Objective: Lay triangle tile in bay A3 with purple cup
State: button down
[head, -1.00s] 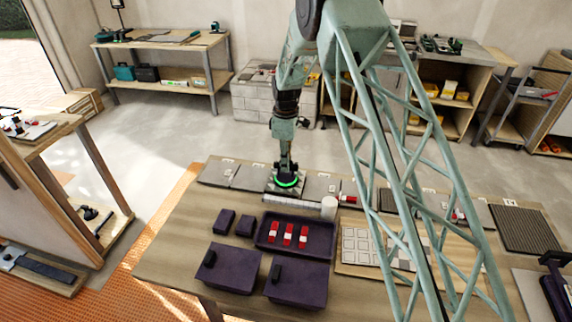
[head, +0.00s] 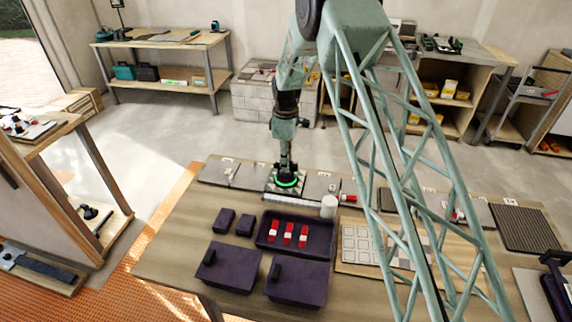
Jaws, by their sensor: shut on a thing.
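My gripper (head: 285,174) points straight down at the back row of bays on the wooden table. It is shut on a dark round cup with a glowing green ring (head: 287,184), which is low over or touching one grey bay. I cannot tell the cup's colour as purple, and its underside is hidden. Grey slabs lie in the row, one left of the cup (head: 250,177) and one right of it (head: 319,185). Their labels are too small to read. I cannot make out a triangle tile.
A dark purple tray (head: 264,247) holds several red-and-white pieces. Purple boxes (head: 229,268) stand in front and left of it. A white cylinder (head: 329,206) stands close to the tray's back right corner. A panel of pale squares (head: 358,246) lies right, partly behind my arm.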

jog(key=shift+f, duration=0.5)
dwell(1.2)
jog(key=c, duration=2.5)
grip_release()
jog(key=shift+c, duration=0.2)
jog(key=shift+r, duration=0.1)
jog(key=shift+r, duration=5.9)
